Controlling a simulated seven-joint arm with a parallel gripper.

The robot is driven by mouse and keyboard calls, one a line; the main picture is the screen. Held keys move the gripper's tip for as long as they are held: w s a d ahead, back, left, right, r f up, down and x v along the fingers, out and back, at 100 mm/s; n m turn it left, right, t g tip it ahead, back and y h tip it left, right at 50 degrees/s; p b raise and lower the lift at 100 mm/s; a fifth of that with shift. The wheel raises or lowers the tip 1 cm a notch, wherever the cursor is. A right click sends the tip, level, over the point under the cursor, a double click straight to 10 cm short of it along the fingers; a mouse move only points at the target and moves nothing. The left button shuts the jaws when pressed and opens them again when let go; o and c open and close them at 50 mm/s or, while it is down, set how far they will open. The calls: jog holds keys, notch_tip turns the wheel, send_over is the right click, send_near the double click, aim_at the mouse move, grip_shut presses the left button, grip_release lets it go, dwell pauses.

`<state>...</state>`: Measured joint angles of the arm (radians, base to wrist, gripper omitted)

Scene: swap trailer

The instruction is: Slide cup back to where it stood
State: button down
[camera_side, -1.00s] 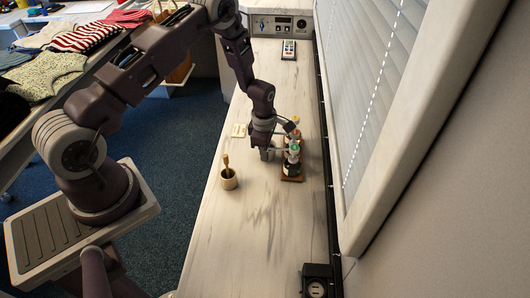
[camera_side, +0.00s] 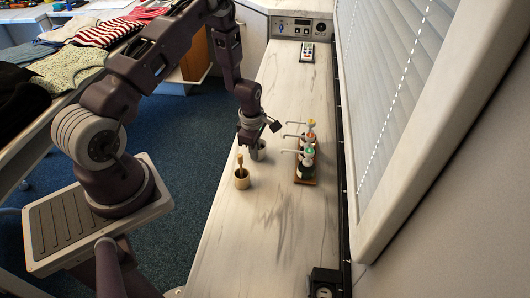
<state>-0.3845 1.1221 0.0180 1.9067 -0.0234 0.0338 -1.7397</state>
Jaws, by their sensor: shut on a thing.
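A small grey cup (camera_side: 259,153) stands upright on the pale counter (camera_side: 262,225), partly hidden under my gripper. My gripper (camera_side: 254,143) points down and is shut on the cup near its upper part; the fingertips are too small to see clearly. The cup is left of the pump bottles, with a clear gap between them, and just behind a wooden pot.
The wooden pot (camera_side: 241,183) holding a brush-like tool stands close in front of the cup. Several pump bottles (camera_side: 306,160) stand on a brown tray (camera_side: 305,181) to the right, spouts pointing left. The front counter is mostly clear.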

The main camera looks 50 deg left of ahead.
jog(key=shift+s+a, duration=0.55)
jog(key=c, duration=1.5)
grip_release()
jog(key=shift+s+d+r, duration=0.1)
jog(key=shift+s+r, duration=0.05)
jog(key=shift+r, duration=1.65)
jog(key=shift+s+d+r, duration=0.1)
jog(key=shift+r, duration=1.65)
